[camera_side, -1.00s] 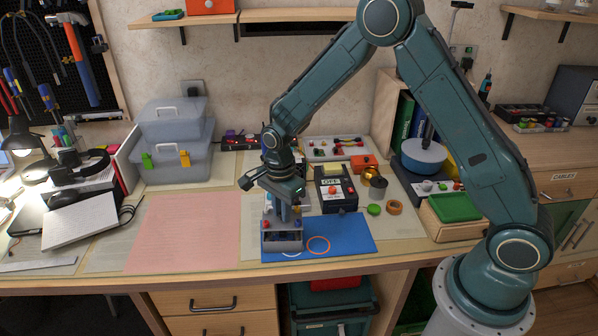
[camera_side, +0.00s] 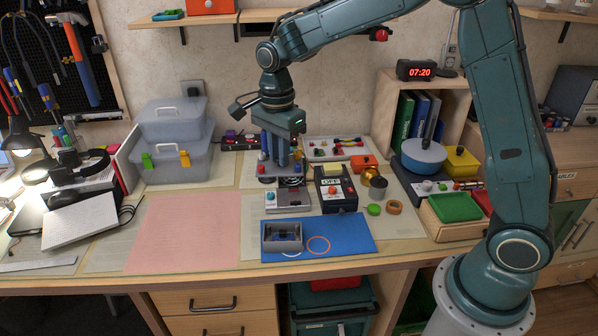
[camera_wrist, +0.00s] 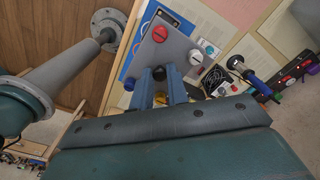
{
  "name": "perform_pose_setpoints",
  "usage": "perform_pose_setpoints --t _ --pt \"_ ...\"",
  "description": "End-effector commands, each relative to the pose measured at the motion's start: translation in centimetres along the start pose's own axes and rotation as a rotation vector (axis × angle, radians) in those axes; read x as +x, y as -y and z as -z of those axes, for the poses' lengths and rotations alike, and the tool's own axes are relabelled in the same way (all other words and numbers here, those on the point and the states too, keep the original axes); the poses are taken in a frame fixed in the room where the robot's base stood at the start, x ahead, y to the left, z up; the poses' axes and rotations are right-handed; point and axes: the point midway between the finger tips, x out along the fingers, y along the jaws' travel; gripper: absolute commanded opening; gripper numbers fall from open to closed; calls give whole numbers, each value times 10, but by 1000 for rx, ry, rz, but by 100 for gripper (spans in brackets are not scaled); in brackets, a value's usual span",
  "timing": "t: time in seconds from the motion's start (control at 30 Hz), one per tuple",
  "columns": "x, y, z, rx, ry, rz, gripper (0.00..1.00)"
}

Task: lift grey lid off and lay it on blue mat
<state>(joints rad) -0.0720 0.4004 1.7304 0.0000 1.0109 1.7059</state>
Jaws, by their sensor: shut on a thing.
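My gripper (camera_side: 282,168) is shut on the grey lid (camera_side: 264,180) and holds it level in the air, above and behind the open box. In the wrist view the lid (camera_wrist: 176,46) is a flat grey plate with a red knob, a white and red knob, and a dark middle knob between my fingers (camera_wrist: 160,76). The blue mat (camera_side: 345,232) lies at the table's front, with an orange ring mark on its bare middle. The open grey box (camera_side: 283,244) stands on the mat's left part, partly over a white ring mark. Dark parts show inside it.
A grey device with a teal knob (camera_side: 288,201) stands behind the mat, below the lid. A dark box with a red button (camera_side: 335,189) is to its right. A green disc (camera_side: 374,209) and an orange ring (camera_side: 394,207) lie further right. The pink sheet (camera_side: 180,232) is clear.

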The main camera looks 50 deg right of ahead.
Motion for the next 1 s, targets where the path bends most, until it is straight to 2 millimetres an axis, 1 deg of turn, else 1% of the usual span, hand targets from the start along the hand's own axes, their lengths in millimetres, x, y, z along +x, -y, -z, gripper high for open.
perform_pose_setpoints --t 0.53,0.67,0.77,0.83,1.0 --pt "-1 0 0 0 0 0 0" --pt "0 -1 3 0 0 0 0" --pt "2 -5 11 -3 0 0 0" --pt "5 -9 20 -6 0 -1 0" --pt "14 -26 50 -20 0 -1 0"
